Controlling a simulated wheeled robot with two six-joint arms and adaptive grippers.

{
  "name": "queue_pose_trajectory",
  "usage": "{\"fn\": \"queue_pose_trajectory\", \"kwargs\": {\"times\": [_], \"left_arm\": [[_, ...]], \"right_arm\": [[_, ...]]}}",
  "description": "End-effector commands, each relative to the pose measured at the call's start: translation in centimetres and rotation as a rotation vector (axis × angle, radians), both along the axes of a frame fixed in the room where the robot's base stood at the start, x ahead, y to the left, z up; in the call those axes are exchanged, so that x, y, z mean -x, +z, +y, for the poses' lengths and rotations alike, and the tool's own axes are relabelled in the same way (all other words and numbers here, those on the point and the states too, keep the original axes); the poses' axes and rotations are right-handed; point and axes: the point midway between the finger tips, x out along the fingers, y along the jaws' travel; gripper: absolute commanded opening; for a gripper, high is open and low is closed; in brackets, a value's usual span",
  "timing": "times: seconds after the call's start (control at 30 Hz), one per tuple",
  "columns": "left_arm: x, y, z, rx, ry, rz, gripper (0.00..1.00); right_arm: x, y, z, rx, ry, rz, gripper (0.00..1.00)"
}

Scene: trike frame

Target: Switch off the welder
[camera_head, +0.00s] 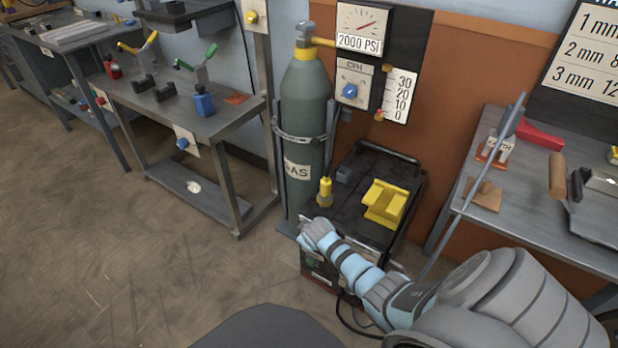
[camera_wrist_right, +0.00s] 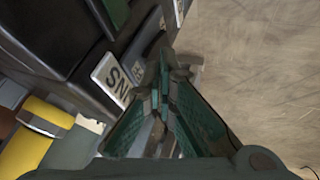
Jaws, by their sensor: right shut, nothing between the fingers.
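The welder (camera_head: 352,222) is a dark box with a black top and a handle, right of the gas cylinder in the head view. Its front is partly hidden by my right arm, which reaches in from the right. In the right wrist view, my right gripper (camera_wrist_right: 165,92) is shut and empty, its fingertips close to the welder's dark front (camera_wrist_right: 75,35). A white label (camera_wrist_right: 112,78) with dark letters, only partly readable, is left of the fingertips. I cannot tell whether the fingertips touch the panel. The welder's switch cannot be made out clearly. My left gripper is out of view.
A yellow holder (camera_head: 386,203) sits on the welder. A workbench (camera_head: 535,190) is at right, and a metal stand (camera_head: 215,120) at left. The floor (camera_head: 130,255) at left is clear.

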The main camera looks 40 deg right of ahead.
Motion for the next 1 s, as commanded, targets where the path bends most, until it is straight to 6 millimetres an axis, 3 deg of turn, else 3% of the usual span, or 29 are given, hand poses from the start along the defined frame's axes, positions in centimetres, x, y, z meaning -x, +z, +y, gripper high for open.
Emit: {"fn": "queue_pose_trajectory", "kwargs": {"times": [0.17, 0.33, 0.5, 0.63, 0.8, 1.0], "left_arm": [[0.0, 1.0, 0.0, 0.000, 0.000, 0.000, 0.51], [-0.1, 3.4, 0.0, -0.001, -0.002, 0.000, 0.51], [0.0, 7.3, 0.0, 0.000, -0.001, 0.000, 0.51], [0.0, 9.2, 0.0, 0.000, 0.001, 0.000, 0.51], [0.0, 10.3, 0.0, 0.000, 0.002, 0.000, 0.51], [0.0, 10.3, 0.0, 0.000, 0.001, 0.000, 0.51]], "right_arm": [[0.3, 0.4, 1.0, -0.003, -0.001, 0.001, 0.00], [1.2, 1.2, 3.9, -0.004, -0.006, 0.002, 0.00], [3.1, 5.5, 4.3, 0.000, -0.005, -0.001, 0.00], [4.3, 7.7, 4.9, 0.000, -0.002, -0.001, 0.00], [5.3, 9.1, 5.3, 0.000, -0.002, 0.000, 0.00], [5.6, 9.2, 5.3, -0.001, -0.004, 0.001, 0.00]]}}
